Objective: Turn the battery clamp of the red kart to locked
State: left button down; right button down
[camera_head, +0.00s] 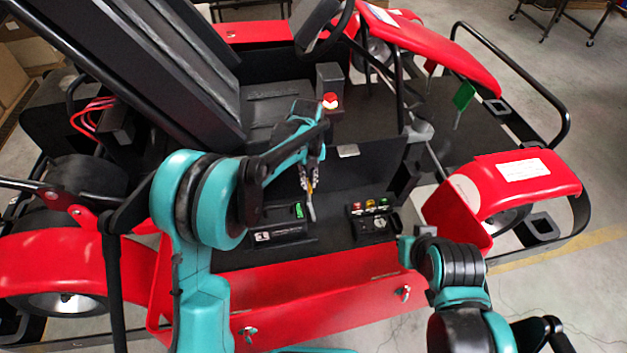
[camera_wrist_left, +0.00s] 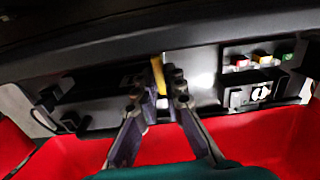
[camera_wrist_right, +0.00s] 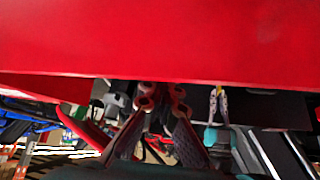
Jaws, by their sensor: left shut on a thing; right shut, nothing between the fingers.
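The red kart (camera_head: 330,290) fills the head view, with its side toward me. My left gripper (camera_head: 311,180) reaches down into its side bay and is shut on a yellow lever, which I take to be the battery clamp handle (camera_wrist_left: 158,76). In the left wrist view the lever stands up between the fingertips (camera_wrist_left: 163,92). A black box with a green mark (camera_head: 280,235), likely the battery, lies just left of it. My right gripper (camera_wrist_right: 161,97) is shut and empty beside a red panel. The head view does not show its fingers clearly. The clamp's exact setting is unclear.
A red knob (camera_head: 330,101) stands behind. The red side sill and the right front fender (camera_head: 515,185) bound the bay.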

pick_arm(q)
jog(key=shift+m, duration=0.3)
dwell(0.4)
jog(key=c, duration=1.6)
grip_release()
jog(key=shift+r, duration=0.1)
notch_tip(320, 180, up, 12)
